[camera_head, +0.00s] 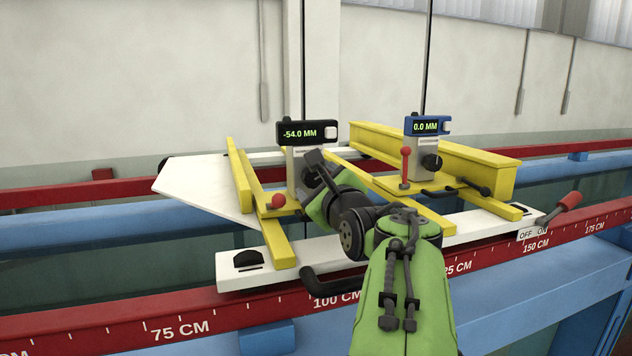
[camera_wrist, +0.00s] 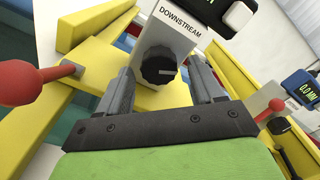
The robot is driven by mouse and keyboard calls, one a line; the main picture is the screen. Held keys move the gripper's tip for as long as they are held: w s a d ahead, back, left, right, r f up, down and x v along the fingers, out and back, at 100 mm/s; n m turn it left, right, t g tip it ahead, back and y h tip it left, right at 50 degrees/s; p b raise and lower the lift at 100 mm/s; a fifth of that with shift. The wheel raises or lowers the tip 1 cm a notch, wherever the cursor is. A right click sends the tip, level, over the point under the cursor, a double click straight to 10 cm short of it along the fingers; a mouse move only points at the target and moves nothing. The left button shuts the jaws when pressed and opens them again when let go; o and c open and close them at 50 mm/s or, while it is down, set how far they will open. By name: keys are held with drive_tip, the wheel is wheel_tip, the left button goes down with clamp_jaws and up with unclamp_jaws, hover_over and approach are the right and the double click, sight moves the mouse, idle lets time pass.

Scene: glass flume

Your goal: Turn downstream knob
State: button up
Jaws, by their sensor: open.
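The downstream knob (camera_wrist: 158,66) is a black ridged knob with a pale mark, on a white post labelled DOWNSTREAM (camera_wrist: 172,28) in the wrist view. In the head view, the post (camera_head: 299,165) stands under a black display (camera_head: 307,133) reading -54.0 MM, and my arm hides the knob. My gripper (camera_wrist: 160,82) is open, with one finger on each side of the knob in the wrist view. I cannot tell whether either finger touches it. In the head view my gripper (camera_head: 315,172) is close to the post and its fingertips are partly hidden.
A red-tipped lever (camera_head: 276,201) sits left of the post. A second gauge with a blue display (camera_head: 426,126), reading 0.0 MM, stands to the right with its black knob (camera_head: 431,162) and red lever (camera_head: 405,167). Yellow beams (camera_head: 440,150) and the red scale rail (camera_head: 230,312) surround the arm.

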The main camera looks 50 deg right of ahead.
drive_tip(key=shift+s+a+r, duration=0.1)
drive_tip(key=shift+s+a, duration=0.1)
drive_tip(key=shift+c, duration=0.9)
drive_tip(key=shift+w+d, duration=0.15)
drive_tip(key=shift+w, duration=0.05)
drive_tip(key=c, duration=0.9)
drive_tip(key=shift+w+m+p, duration=0.1)
drive_tip(key=shift+m+p, duration=0.5)
drive_tip(key=shift+m, duration=0.3)
drive_tip(key=o, duration=1.1)
